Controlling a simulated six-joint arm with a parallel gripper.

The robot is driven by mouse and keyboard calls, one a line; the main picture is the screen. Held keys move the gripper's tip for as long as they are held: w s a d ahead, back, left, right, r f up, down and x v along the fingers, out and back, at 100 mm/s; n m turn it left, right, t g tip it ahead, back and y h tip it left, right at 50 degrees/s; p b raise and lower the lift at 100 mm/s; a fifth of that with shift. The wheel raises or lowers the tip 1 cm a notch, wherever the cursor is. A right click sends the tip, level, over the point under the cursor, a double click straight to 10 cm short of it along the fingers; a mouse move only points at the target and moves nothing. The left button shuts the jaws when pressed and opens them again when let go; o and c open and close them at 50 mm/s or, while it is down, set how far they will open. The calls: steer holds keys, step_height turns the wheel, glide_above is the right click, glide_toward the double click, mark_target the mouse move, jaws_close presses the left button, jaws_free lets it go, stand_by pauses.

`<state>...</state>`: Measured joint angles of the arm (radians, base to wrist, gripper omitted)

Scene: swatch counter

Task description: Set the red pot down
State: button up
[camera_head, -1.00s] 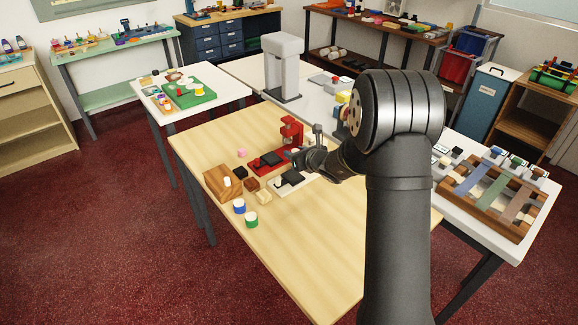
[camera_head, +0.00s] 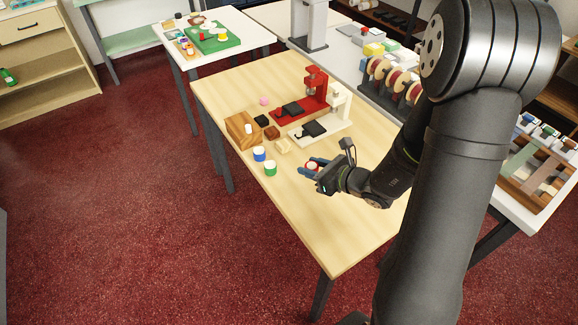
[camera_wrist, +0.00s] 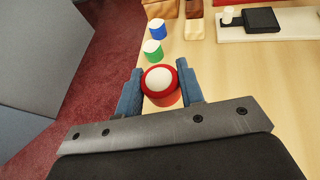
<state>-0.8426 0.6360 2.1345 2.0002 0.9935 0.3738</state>
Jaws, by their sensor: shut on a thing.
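The red pot (camera_wrist: 162,97) has a white domed top (camera_wrist: 160,78) and sits between the two blue fingers of my gripper (camera_wrist: 160,70) in the wrist view. My gripper is shut on it. In the head view, the red pot (camera_head: 312,165) is small and partly hidden by the fingers, over the front part of the wooden table (camera_head: 290,215). I cannot tell whether its base touches the tabletop. A green pot (camera_head: 270,169) and a blue pot (camera_head: 259,154), both with white tops, stand to its left. They are ahead of the fingers in the wrist view.
A red press (camera_head: 312,103) and a cream press (camera_head: 335,125) stand further back. The tabletop in front of my gripper is clear. The table's left edge lies near the green pot.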

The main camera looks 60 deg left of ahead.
glide_above(286, 187)
steer(key=f, duration=0.4)
steer(key=shift+s+a+f, duration=0.1)
steer(key=shift+a+f, duration=0.1)
steer(key=shift+f, duration=2.2)
steer(key=shift+f, duration=0.1)
steer(key=o, duration=1)
steer(key=shift+d+r, duration=0.15)
steer(key=shift+r, duration=0.1)
steer(key=v, duration=1.1)
steer(key=shift+d, duration=0.3)
